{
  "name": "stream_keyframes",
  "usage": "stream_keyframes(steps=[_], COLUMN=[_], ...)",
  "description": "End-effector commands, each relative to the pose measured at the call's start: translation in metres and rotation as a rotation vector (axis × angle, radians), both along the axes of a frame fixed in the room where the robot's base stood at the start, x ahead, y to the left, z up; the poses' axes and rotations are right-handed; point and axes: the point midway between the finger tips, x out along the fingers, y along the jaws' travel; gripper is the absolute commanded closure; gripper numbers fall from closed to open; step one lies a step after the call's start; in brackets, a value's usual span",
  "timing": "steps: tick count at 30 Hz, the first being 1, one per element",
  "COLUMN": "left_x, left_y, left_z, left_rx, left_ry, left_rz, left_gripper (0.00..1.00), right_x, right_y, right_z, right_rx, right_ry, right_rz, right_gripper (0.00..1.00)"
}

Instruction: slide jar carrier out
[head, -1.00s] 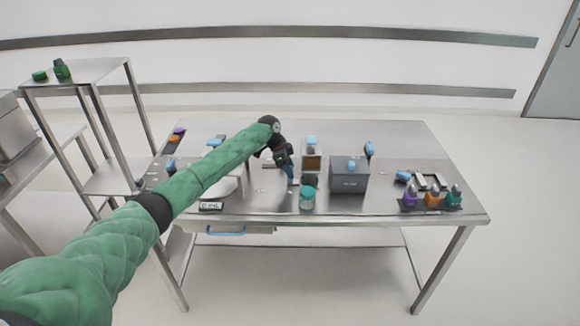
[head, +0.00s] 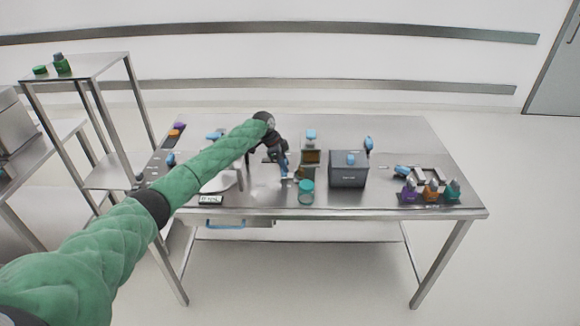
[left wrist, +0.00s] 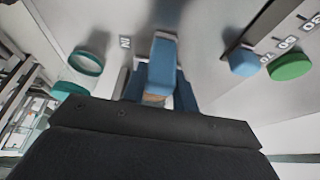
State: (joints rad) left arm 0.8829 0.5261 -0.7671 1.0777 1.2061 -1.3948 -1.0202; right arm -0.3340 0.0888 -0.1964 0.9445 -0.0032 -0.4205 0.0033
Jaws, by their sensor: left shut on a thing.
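My left gripper (head: 285,174) is over the middle of the table, to the left of a small metal housing (head: 311,158) with a brown front opening and a blue top. In the left wrist view its blue fingers (left wrist: 160,88) are shut on a blue handle (left wrist: 163,62), with a small tan patch below. I take this handle to be the jar carrier's; the carrier's body is mostly hidden by the gripper. A jar with a teal lid (head: 306,192) stands just in front of the housing, to the right of the gripper. My right gripper is not in view.
A small display (head: 210,199) lies at the left front. The table's back right (head: 405,130) is clear.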

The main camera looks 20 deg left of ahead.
Motion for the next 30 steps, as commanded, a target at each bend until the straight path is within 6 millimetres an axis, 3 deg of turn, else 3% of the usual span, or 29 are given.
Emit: stream_keyframes(steps=[4,13,14,17,30], left_x=[0.000,0.000,0.000,0.000,0.000], left_y=[0.022,0.025,0.025,0.025,0.028], left_z=[-0.002,0.001,0.001,0.001,0.008], left_rx=[0.001,0.000,0.000,0.000,0.000], left_ry=[-0.001,-0.001,-0.001,-0.001,-0.003], left_rz=[0.003,0.001,0.001,0.001,0.001], left_gripper=[1.00,1.00,0.69,0.49,0.49], right_x=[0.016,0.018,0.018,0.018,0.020], right_y=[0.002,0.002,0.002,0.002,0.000], right_z=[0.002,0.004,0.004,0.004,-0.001], right_rx=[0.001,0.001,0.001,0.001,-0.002], right_ry=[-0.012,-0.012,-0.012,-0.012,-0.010], right_rz=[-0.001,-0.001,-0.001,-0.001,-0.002], right_gripper=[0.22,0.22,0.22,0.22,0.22])
